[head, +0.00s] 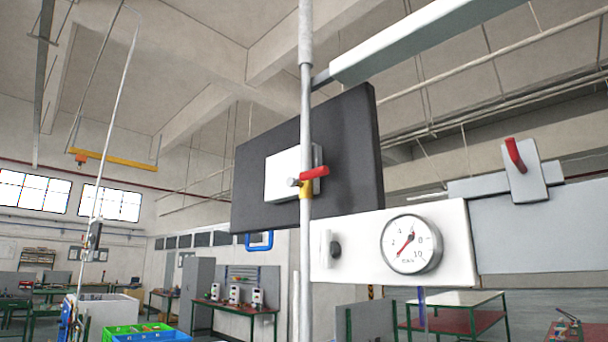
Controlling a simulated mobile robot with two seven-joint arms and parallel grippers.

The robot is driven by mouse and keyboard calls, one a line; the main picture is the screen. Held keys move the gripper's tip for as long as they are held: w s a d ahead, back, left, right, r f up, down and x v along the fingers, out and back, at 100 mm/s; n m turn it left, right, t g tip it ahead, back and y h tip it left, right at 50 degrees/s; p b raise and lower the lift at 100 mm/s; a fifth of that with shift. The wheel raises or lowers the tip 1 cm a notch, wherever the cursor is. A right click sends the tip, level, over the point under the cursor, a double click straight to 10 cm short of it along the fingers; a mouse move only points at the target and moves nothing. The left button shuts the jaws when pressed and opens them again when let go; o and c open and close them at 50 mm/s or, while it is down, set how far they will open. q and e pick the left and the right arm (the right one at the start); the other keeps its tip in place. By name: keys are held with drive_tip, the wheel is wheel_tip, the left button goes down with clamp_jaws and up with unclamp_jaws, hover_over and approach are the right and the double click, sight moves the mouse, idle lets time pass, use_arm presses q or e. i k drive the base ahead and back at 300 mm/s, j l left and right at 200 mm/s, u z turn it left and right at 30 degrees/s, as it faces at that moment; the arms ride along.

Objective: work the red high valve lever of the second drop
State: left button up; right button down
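A vertical grey pipe (306,110) runs down the middle of the head view. A valve with a yellow body (305,189) sits on it, in front of a black panel (350,140). Its red lever (314,173) points right and lies nearly level, tilted slightly up. A second red lever (515,155) stands upright, leaning a little left, on a light plate at the right. I cannot tell from this view which lever belongs to the second drop. Neither of my grippers is in view.
A white board with a round gauge (411,244) stands right of the pipe, beside a grey panel (545,228). A white beam (425,40) crosses above. Another thin pipe (113,125) stands far left. Green and blue crates (150,336) and work tables (235,307) are below.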

sight(291, 181)
drive_tip(key=j, duration=0.45)
drive_tip(key=i+j+u, duration=0.1)
drive_tip(key=j, duration=0.35)
drive_tip(key=i+j, duration=0.15)
drive_tip(key=j, duration=0.3)
